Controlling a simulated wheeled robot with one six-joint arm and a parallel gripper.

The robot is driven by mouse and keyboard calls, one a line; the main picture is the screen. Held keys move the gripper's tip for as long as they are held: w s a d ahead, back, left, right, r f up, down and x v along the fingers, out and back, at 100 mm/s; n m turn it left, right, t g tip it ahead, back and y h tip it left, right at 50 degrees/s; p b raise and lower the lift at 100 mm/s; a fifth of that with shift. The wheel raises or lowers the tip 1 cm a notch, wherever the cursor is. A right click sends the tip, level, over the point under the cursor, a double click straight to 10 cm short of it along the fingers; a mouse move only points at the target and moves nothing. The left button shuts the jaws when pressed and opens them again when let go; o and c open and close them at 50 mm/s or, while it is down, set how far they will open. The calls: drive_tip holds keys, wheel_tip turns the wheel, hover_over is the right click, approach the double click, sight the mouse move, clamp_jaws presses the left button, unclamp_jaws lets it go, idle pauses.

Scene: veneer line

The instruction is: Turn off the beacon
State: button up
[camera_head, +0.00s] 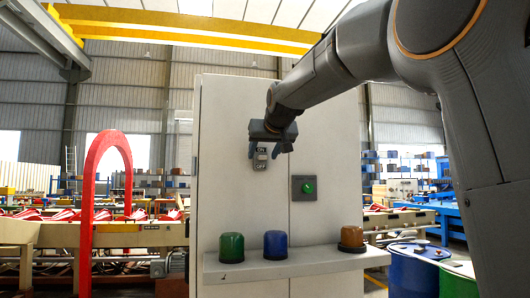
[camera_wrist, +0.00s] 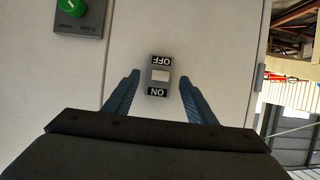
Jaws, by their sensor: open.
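A small ON/OFF switch (camera_head: 260,160) is on the pale cabinet front, with ON at its top and OFF at its bottom. In the wrist view the switch (camera_wrist: 160,76) appears upside down, its white rocker between the labels; I cannot tell which way it is tipped. My gripper (camera_head: 271,147) is in front of the switch, open and empty. In the wrist view its blue fingers (camera_wrist: 159,80) stand either side of the switch, apart from it. Green (camera_head: 231,247), blue (camera_head: 275,245) and amber (camera_head: 351,239) beacons stand on the shelf below; none looks clearly lit.
A green round knob on a grey plate (camera_head: 308,188) is right of the switch. The shelf (camera_head: 300,262) juts from the cabinet (camera_head: 225,130). A red arch (camera_head: 90,200) stands left; blue and green drums (camera_head: 410,270) stand right.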

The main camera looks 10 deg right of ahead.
drive_tip(key=c, duration=1)
drive_tip(key=shift+c, duration=0.2)
drive_tip(key=shift+f+b, duration=0.25)
drive_tip(key=shift+b, duration=0.65)
drive_tip(key=shift+f+b, duration=0.1)
drive_tip(key=shift+b, duration=0.4)
drive_tip(key=shift+f+t+b, duration=0.1)
drive_tip(key=shift+t+b, duration=0.4)
drive_tip(key=shift+b, duration=0.45)
drive_tip(key=t+b, duration=0.1)
drive_tip(key=b, duration=0.4)
drive_tip(key=f+t+b, duration=0.1)
drive_tip(key=b, duration=0.4)
drive_tip(key=shift+s+t, duration=0.15)
drive_tip(key=shift+t, duration=0.25)
drive_tip(key=shift+r, duration=0.1)
drive_tip(key=o, duration=1)
drive_tip(key=shift+o, duration=0.2)
